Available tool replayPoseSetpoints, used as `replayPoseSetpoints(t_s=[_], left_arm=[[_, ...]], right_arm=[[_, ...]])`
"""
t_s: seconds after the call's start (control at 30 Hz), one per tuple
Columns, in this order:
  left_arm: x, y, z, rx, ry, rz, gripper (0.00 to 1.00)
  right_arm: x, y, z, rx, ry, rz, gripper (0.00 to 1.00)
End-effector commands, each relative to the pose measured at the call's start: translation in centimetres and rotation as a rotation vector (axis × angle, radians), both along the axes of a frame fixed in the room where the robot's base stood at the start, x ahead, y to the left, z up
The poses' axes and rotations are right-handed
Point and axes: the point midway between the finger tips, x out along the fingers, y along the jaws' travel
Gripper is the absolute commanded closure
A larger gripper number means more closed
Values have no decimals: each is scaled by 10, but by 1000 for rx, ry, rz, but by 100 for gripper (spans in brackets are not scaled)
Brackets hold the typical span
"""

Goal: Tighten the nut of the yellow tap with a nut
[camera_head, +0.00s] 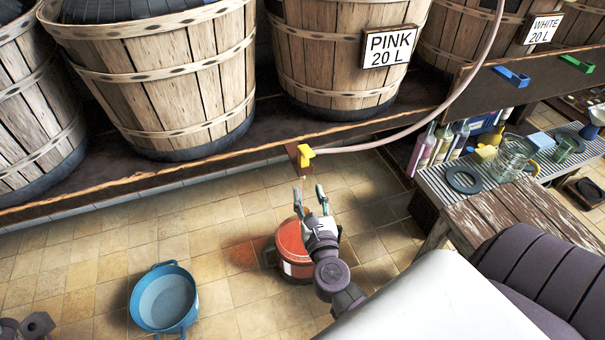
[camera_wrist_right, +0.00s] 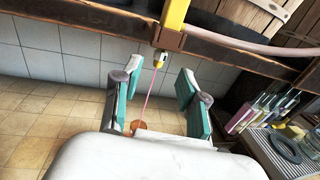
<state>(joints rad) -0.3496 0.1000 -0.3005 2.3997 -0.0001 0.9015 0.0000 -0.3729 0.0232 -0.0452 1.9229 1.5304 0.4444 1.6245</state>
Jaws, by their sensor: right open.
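The yellow tap (camera_head: 307,154) sits on the front edge of the wooden shelf, with a pale hose running from it to the right. In the right wrist view the yellow tap (camera_wrist_right: 175,18) is at the top centre, with a small pale and yellow end, perhaps the nut (camera_wrist_right: 160,60), below the beam. A thin pink stream (camera_wrist_right: 148,95) runs down from it. My right gripper (camera_head: 308,190) is open and empty, below and in front of the tap. Its two teal fingers (camera_wrist_right: 152,98) show apart in the wrist view.
A red bucket (camera_head: 291,240) stands on the tiled floor behind my right gripper; a blue tub (camera_head: 163,290) stands left. Wooden barrels (camera_head: 160,65) line the shelf (camera_head: 130,182). At right, a bench (camera_head: 440,188) holds bottles, a jug and a dark ring (camera_head: 464,180).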

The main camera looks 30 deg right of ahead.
Motion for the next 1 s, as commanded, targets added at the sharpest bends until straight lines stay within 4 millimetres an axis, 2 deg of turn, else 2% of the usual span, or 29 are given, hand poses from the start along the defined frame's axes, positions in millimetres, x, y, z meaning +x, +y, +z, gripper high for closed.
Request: replayPoseSetpoints(t_s=[0.1, 0.3, 0.5, 0.77, 0.87, 1.0], left_arm=[[0, 0, 1, 0, 1, 0, 58], [0, 0, 0, 0, 1, 0, 58], [0, 0, 0, 1, 2, 0, 58], [0, 0, 0, 1, 3, 0, 58], [0, 0, 0, 1, 3, 0, 58], [0, 0, 0, 1, 3, 0, 58]], right_arm=[[25, -10, 1, -3, -3, 1, 58], [54, -22, 0, -4, -1, 1, 58], [66, -27, 0, -3, 1, 1, 58], [67, -28, 0, -2, 2, 1, 58], [67, -28, 0, -3, 1, 1, 71], [66, -28, 0, -3, 1, 1, 94]])
